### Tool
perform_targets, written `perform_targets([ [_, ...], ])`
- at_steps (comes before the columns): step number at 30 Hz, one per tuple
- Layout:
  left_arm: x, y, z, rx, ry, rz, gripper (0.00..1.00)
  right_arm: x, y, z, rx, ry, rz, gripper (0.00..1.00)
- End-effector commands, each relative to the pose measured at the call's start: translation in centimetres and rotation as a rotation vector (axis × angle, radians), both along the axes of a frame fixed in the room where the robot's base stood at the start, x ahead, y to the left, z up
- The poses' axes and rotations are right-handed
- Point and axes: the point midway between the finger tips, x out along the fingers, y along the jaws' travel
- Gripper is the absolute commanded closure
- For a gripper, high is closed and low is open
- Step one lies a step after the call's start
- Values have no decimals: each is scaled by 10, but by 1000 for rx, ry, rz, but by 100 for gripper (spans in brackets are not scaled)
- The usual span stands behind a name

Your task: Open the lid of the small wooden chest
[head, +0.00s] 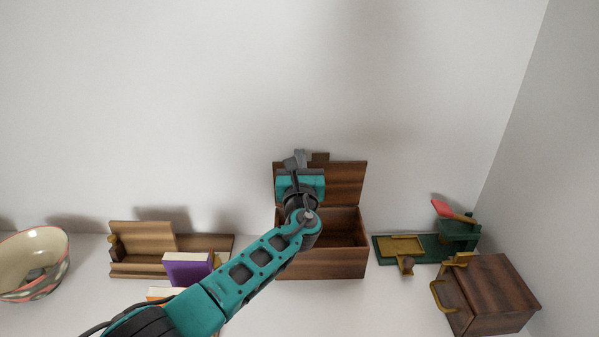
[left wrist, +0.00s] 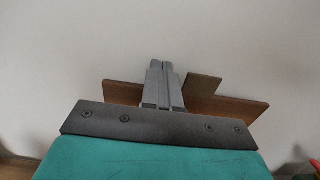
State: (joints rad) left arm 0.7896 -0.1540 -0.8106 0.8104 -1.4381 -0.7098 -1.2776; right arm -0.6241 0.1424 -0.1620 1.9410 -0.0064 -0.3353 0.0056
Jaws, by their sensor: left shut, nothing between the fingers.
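The small wooden chest (head: 321,264) stands on the white surface near the wall. Its lid (head: 347,186) is raised and stands up behind the box, and the dark inside shows. A small dark tab (head: 320,157) sits at the lid's top edge. My left gripper (head: 297,158) is shut and empty, in front of the lid's upper left part. In the left wrist view the shut fingers (left wrist: 163,85) overlap the lid (left wrist: 225,108), with the tab (left wrist: 204,88) just right of them. I cannot tell whether they touch. My right gripper is not in view.
A patterned bowl (head: 34,262) is at the far left. A wooden rack (head: 143,245) and a purple book (head: 187,268) lie left of the chest. To the right are a green board with a tan tray (head: 401,246) and a wooden box with a brass handle (head: 497,291).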

Motion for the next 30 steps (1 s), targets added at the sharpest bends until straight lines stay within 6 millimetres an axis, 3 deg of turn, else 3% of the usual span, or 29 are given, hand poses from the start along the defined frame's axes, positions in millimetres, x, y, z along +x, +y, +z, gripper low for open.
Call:
perform_targets([
  [23,5,0,2,0,1,0,100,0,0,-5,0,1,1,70],
  [30,-10,0,1,-2,1,0,100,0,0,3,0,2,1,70],
])
